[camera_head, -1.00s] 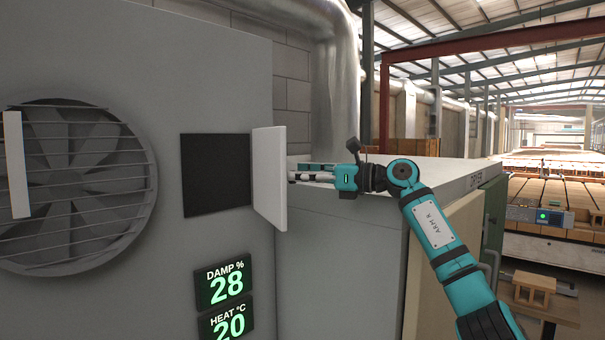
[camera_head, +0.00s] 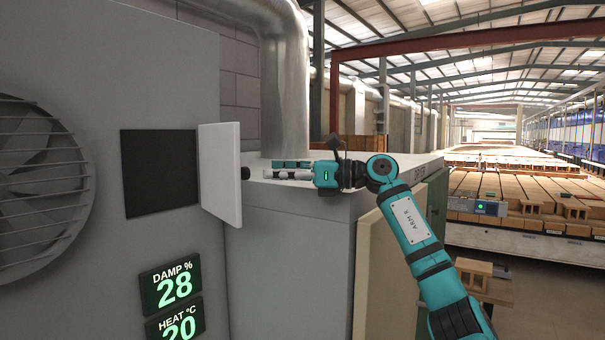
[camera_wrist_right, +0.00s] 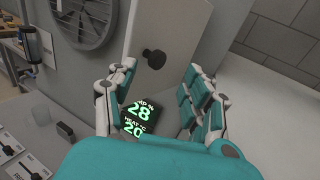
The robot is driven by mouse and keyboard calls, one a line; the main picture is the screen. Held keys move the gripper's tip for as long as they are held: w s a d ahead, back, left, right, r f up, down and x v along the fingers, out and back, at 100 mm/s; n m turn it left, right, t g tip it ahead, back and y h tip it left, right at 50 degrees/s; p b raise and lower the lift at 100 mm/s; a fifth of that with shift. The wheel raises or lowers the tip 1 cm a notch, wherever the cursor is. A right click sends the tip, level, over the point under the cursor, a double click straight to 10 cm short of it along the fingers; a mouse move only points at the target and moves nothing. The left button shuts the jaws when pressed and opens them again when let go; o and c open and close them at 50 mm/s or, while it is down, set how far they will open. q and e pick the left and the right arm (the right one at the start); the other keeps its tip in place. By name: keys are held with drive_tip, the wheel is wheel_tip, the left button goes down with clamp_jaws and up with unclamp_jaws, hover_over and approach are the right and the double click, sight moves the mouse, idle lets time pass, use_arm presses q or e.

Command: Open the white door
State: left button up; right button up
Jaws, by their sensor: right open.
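The white door (camera_head: 220,185) is a small flat panel. It stands swung out from the grey wall, beside the right edge of a dark square opening (camera_head: 160,172). Its black round knob (camera_head: 245,173) faces right, toward my right gripper (camera_head: 272,169). That gripper is open and empty, its fingers pointing left with a small gap to the knob. In the right wrist view the door (camera_wrist_right: 172,25) and knob (camera_wrist_right: 154,59) show ahead of and between the spread fingers (camera_wrist_right: 148,88), not gripped. My left gripper is not in view.
A grey fan grille (camera_head: 35,180) is on the wall at left. Lit damp (camera_head: 172,285) and heat (camera_head: 178,325) displays sit below the opening. A grey cabinet (camera_head: 290,250) stands under my right gripper. Brick-laden conveyors (camera_head: 530,190) lie at right.

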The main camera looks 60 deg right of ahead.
drive_tip(key=shift+v, duration=2.65)
